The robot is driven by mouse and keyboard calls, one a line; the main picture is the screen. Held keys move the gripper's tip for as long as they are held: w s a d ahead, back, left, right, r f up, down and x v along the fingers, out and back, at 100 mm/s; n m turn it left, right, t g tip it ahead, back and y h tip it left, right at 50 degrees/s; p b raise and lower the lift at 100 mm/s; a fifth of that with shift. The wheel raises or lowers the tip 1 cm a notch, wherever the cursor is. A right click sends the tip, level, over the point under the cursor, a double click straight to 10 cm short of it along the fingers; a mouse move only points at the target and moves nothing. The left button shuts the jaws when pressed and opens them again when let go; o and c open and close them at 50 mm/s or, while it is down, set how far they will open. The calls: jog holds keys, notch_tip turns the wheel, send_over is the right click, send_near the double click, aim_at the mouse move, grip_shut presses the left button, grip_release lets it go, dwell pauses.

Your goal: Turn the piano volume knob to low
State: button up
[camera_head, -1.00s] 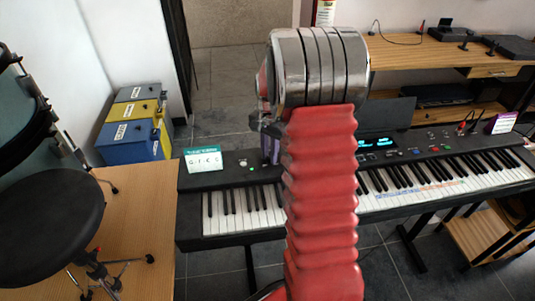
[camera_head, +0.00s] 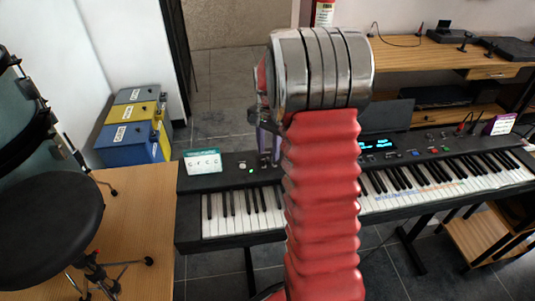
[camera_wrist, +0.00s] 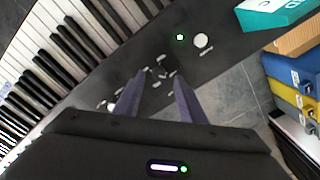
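The piano (camera_head: 215,174) is a black keyboard; its panel (camera_wrist: 225,65) also shows in the wrist view. A round pale knob (camera_wrist: 201,40) sits on the panel beside a green light (camera_wrist: 180,37), and it also shows in the head view (camera_head: 242,165). Small pale markings lie between my fingers, too small to read. Another pale round spot (camera_wrist: 112,106) is partly beside the left finger. I cannot tell which is the volume knob. My gripper (camera_wrist: 156,78) is over the panel with its two purple fingers apart and nothing held. In the head view my arm hides most of it.
Blue and yellow boxes (camera_head: 130,130) stand on the floor behind left. A black stool (camera_head: 45,225) is at front left. A wooden desk (camera_head: 420,60) is behind the piano.

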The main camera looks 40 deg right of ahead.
aim_at(269, 159)
notch_tip(269, 159, up, 11)
dwell(0.4)
jog(key=shift+w+r, duration=0.1)
jog(key=shift+s+m, duration=0.2)
jog(key=shift+m, duration=0.7)
notch_tip(269, 159, down, 14)
jog(key=shift+r, duration=0.1)
dwell(0.5)
jog(key=shift+c, duration=0.6)
grip_shut()
